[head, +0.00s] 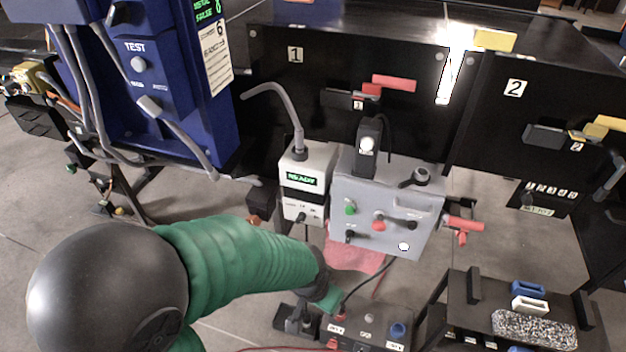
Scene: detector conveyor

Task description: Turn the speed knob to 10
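A grey control box (385,212) stands in the middle below the black cabinets, with several small coloured knobs and buttons on its front. I cannot tell which is the speed knob, and no number 10 is readable. My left arm, in a green sleeve, reaches to the lower middle, apart from both boxes. My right gripper is not in view.
A blue test unit (160,85) with grey cables stands at the upper left. Black cabinets 1 (330,62) and 2 (545,100) with handles are behind. A low button box (367,325) and a black rack (470,318) are in front.

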